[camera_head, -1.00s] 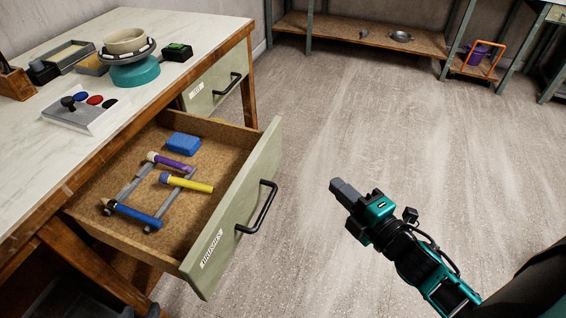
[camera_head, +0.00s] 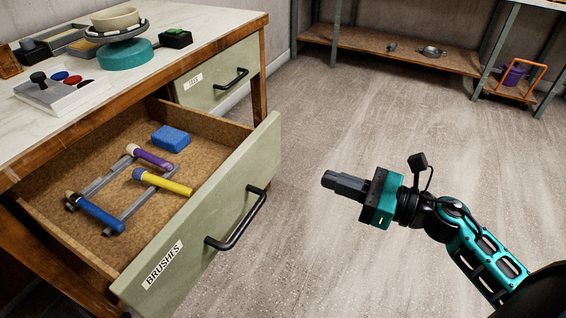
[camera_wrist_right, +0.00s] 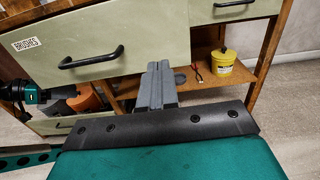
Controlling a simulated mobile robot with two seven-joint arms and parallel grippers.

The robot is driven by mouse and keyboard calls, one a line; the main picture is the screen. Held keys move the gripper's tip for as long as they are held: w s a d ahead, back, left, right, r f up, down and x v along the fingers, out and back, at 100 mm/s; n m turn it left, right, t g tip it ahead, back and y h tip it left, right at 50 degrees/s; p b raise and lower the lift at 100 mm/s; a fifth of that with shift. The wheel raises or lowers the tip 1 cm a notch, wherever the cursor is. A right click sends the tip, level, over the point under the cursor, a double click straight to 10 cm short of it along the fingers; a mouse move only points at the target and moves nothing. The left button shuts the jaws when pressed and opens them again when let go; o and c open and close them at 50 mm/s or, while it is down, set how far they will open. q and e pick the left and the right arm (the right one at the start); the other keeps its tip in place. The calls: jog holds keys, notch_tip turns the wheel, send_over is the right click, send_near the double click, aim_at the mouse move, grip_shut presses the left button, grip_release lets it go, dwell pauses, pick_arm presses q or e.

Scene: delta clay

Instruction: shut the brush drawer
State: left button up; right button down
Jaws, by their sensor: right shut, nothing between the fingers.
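The brush drawer (camera_head: 205,215) stands open from the bench. Its pale green front bears a BRUSHES label and a black bar handle (camera_head: 238,222). Inside lie a blue block (camera_head: 170,138) and brushes with purple, yellow and blue handles on a grey rack (camera_head: 125,207). My right gripper (camera_head: 328,180) is shut and empty, in the air to the right of the drawer front, its fingers pointing left towards it, apart from the handle. In the right wrist view the shut fingers (camera_wrist_right: 158,72) show in front of the drawer front (camera_wrist_right: 130,32), right of the handle (camera_wrist_right: 90,60).
A second drawer (camera_head: 215,82) behind is shut. The bench top (camera_head: 60,135) carries a turntable with a bowl (camera_head: 116,18) and a tray of knobs. A yellow tub (camera_wrist_right: 223,62) stands on a low shelf. The floor (camera_head: 350,110) right of the drawer is clear.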

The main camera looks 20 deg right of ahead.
aim_at(269, 158)
jog(key=x, duration=1.1)
pick_arm(q)
jog(key=shift+a+f, duration=0.2)
pick_arm(e)
jog(key=shift+a, duration=0.1)
pick_arm(q)
jog(key=shift+r, duration=0.1)
pick_arm(e)
jog(key=shift+w, duration=0.1)
